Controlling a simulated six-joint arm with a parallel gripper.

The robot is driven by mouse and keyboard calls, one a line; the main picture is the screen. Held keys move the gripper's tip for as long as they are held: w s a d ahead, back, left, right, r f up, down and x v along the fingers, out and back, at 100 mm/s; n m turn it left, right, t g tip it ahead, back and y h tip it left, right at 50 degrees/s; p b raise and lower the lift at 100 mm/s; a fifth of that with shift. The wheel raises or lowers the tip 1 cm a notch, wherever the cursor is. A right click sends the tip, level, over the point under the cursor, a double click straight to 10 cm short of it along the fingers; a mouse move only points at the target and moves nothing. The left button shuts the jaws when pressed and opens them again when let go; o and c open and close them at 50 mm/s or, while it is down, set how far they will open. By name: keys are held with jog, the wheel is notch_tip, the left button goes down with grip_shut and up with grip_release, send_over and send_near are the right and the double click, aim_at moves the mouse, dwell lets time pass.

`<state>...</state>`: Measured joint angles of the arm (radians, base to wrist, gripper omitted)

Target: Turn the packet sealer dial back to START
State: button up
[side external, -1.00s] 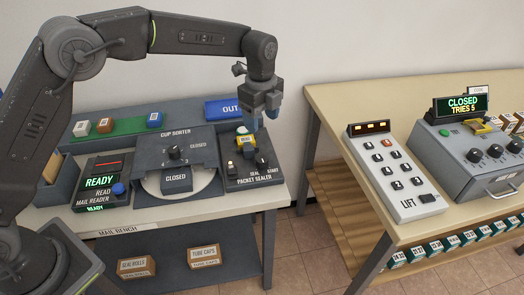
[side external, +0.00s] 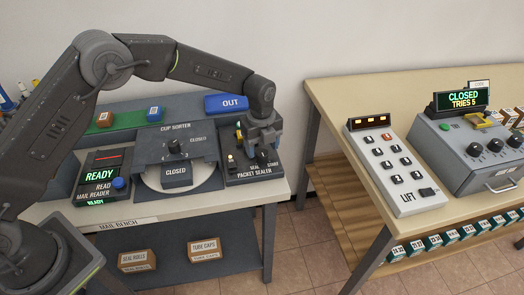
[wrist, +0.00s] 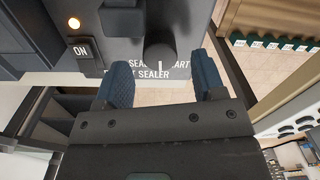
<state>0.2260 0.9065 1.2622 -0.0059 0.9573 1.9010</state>
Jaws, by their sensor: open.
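The packet sealer (side external: 240,178) is a dark panel at the right end of the mail bench. Its black dial (wrist: 159,54) shows in the wrist view, with a white mark between the SEAL and START labels. My gripper (wrist: 163,78) is open, with one blue-grey finger on each side of the dial's near edge; I cannot tell whether either touches it. In the side view my gripper (side external: 262,140) is low over the sealer and hides the dial.
The cup sorter (side external: 176,150) stands left of the sealer, and the mail reader (side external: 100,178) farther left. A blue OUT tray (side external: 227,104) is behind. A yellow item (side external: 239,132) stands close behind my gripper. A gap separates the bench from the right table (side external: 330,100).

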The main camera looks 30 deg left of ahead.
jog(key=shift+f, duration=1.2)
jog(key=shift+c, duration=0.4)
jog(key=c, duration=0.8)
jog(key=shift+c, duration=0.2)
jog(key=shift+n, duration=0.4)
jog(key=n, duration=0.3)
jog(key=shift+n, duration=0.4)
jog(key=shift+w+n, duration=0.1)
jog(key=shift+n, duration=2.1)
